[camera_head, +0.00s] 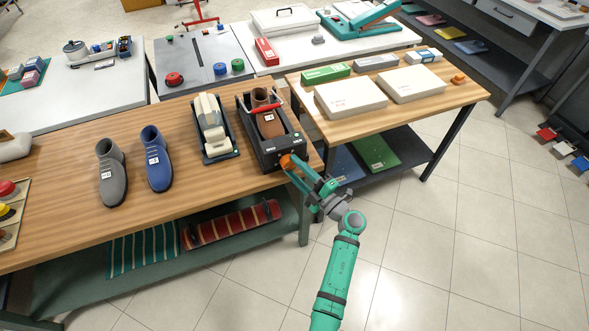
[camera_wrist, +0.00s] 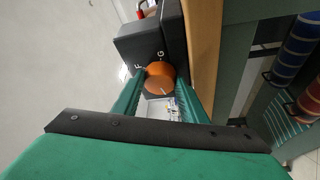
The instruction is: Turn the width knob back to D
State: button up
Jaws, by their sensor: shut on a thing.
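The width knob is a round orange knob (camera_head: 286,161) on the front end of a dark shoe-stretching machine (camera_head: 268,150) at the table's edge. In the wrist view, the orange knob (camera_wrist: 160,76) sits between the green fingers of my gripper (camera_wrist: 160,86), which is shut on it. The letters F and G show on the dark face above the knob; D cannot be made out. A small white mark shows on the knob's lower part. In the head view, my gripper (camera_head: 293,164) reaches the knob from the lower right. A brown shoe (camera_head: 268,118) sits in the machine under a red lever (camera_head: 267,107).
A cream and dark device (camera_head: 211,126) stands left of the machine, with a blue shoe (camera_head: 156,160) and a grey shoe (camera_head: 111,172) farther left. White boxes (camera_head: 350,95) lie on the table to the right. Open floor (camera_head: 450,235) surrounds my arm.

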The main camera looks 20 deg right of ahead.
jog(key=shift+n, duration=0.4)
jog(key=o, duration=1.1)
jog(key=shift+c, duration=0.2)
